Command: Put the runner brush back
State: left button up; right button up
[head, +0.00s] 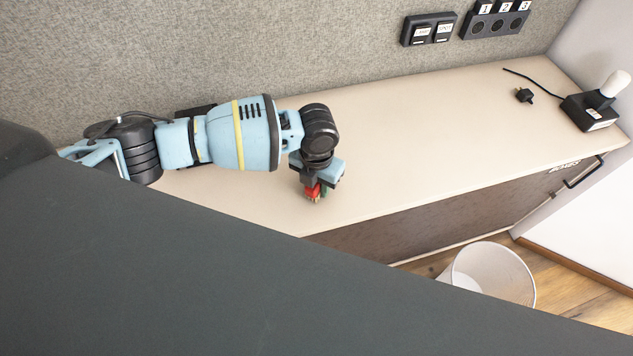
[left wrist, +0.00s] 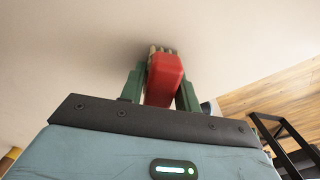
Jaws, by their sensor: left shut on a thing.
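The runner brush (head: 312,191) is a small red block with pale tan bristles. It is over the beige counter (head: 400,140), near the counter's front edge, with its bristles toward the surface. I cannot tell whether they touch. My left gripper (head: 317,192) points down and is shut on the brush. In the left wrist view, the red brush (left wrist: 164,80) sits between the green fingers of my left gripper (left wrist: 162,85), bristles at the far end. The gripper partly hides the brush in the head view. My right gripper is not in view.
A black device with a white knob (head: 602,98) and a small black plug (head: 525,96) stand at the counter's right end. Switches (head: 429,30) and numbered sockets (head: 496,19) are on the back wall. A white bin (head: 490,276) stands on the floor. The counter's middle is clear.

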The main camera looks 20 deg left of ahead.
pick_arm(q)
jog(key=shift+f, duration=0.1)
jog(key=shift+f, duration=0.1)
jog(key=o, duration=0.9)
jog(key=shift+o, duration=0.2)
jog(key=shift+r, duration=0.5)
notch_tip(320, 180, up, 11)
jog(key=shift+r, duration=0.2)
